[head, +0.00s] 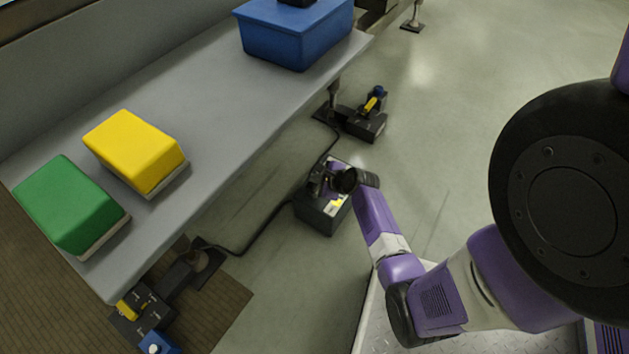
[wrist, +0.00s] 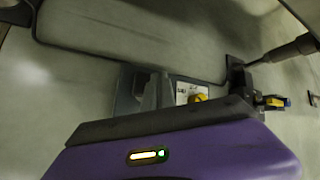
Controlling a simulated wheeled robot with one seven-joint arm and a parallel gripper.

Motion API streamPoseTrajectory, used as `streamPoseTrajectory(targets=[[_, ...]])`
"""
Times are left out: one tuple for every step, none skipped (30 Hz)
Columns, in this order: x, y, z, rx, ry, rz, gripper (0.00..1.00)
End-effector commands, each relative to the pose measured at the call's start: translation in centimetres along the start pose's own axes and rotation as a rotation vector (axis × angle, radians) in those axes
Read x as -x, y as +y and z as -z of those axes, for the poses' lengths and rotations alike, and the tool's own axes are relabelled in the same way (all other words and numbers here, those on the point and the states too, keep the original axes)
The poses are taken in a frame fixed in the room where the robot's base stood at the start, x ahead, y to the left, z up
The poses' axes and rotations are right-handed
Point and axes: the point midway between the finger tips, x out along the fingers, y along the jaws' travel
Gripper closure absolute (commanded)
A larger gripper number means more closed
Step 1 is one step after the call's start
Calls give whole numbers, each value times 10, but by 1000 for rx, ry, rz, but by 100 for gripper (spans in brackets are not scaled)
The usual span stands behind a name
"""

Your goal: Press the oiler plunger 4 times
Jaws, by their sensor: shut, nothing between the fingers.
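No part is clearly recognisable as the oiler plunger. A dark box-shaped unit (head: 318,218) with a pale and yellow label stands on the floor beside the bench, under my gripper. My gripper (head: 320,183) is shut and empty, pointing down over the top of this unit; I cannot tell whether it touches. The gripper hides much of the unit's top. In the wrist view, my purple gripper housing fills the lower part and its fingertips are hidden. Behind it show the grey unit (wrist: 127,92), a white label and a yellow part (wrist: 198,98).
A second dark unit (head: 367,128) with yellow and blue parts stands farther back by a bench leg. A third (head: 140,305) is at the front left. The grey bench (head: 225,95) bears a blue bin (head: 285,38), a yellow block (head: 132,145) and a green one (head: 65,202).

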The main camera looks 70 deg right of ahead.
Motion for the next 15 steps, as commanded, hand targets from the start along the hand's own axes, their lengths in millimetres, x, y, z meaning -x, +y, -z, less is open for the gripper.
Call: streamPoseTrajectory(targets=[[-1,1,1,0,1,-1,100],[-1,1,1,0,1,-1,100],[-1,1,2,0,1,-1,100],[-2,2,2,0,1,-1,100],[-2,2,2,0,1,-1,100],[-2,2,2,0,1,-1,100],[-2,2,2,0,1,-1,100],[-3,2,3,0,1,-1,100],[-3,2,3,0,1,-1,100],[-3,3,3,0,1,-1,100],[-3,3,3,0,1,-1,100],[-4,3,3,-1,1,-1,100],[-4,3,4,-1,1,-1,100],[-4,4,4,-1,1,-1,100],[-4,4,4,-1,1,-1,100]])
